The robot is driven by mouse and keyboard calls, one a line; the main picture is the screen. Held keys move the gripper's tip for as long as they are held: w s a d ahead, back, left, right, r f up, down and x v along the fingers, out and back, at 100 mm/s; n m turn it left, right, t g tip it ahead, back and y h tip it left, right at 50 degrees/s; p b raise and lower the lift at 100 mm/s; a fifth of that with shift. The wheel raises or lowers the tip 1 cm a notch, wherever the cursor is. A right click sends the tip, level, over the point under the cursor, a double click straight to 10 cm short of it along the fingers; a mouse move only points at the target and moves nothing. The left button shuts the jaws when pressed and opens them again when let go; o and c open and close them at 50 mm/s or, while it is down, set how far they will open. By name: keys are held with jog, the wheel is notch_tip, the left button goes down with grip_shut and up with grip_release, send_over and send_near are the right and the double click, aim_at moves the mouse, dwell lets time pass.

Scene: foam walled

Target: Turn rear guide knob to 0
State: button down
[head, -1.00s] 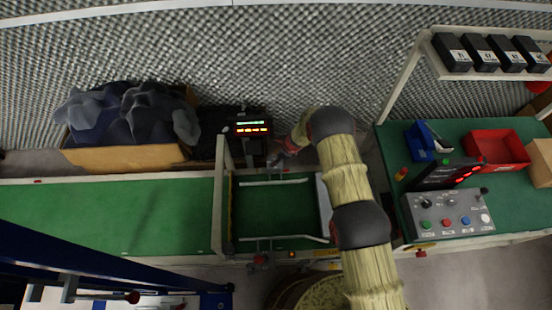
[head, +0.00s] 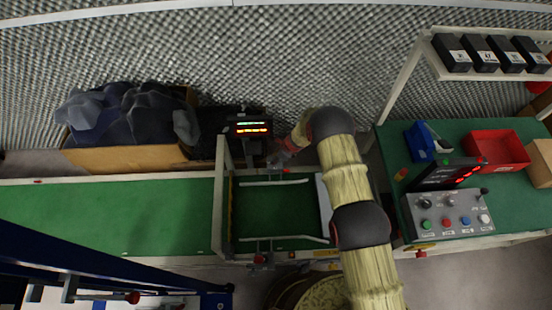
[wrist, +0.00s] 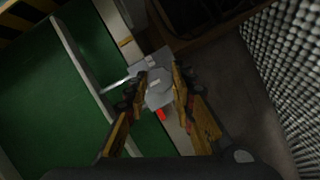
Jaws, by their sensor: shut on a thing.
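My gripper (head: 279,160) is at the rear edge of the green conveyor (head: 262,208), by the rear guide rail (head: 275,183). In the wrist view, its two yellow-and-black fingers (wrist: 160,80) sit on either side of a grey piece (wrist: 157,92) at the rear guide mount, and they are shut on it. I take it to be the rear guide knob; its pointer and any scale are too small or dark to read. A small red part (wrist: 160,114) shows just below it. In the head view the knob is largely hidden by my gripper.
A display (head: 250,128) with green and orange lines stands behind the conveyor, close left of my gripper. The front guide rail (head: 286,238) and a red knob (head: 260,259) are at the near edge. A control box (head: 448,213) is on the right bench. The grey wall is behind.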

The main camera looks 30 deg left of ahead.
jog(key=shift+m, duration=0.3)
jog(key=m+t+b, duration=0.1)
jog(key=m+b, duration=0.1)
jog(key=shift+s+a+f+m, duration=0.1)
jog(key=shift+m, duration=0.2)
jog(key=m+b, duration=0.1)
jog(key=m, duration=0.1)
jog(key=m+t+h+b, duration=0.1)
jog(key=shift+s+m+t, duration=0.15)
jog(key=shift+m+t, duration=0.15)
jog(key=shift+m, duration=0.1)
jog(key=shift+m+t+h, duration=0.3)
jog(key=shift+m+t, duration=0.1)
jog(key=shift+m, duration=0.8)
jog(key=shift+a+m+t+h+p, duration=0.15)
jog(key=shift+m+t+h+p, duration=0.25)
jog(key=shift+m, duration=1.1)
jog(key=c, duration=1.5)
grip_release()
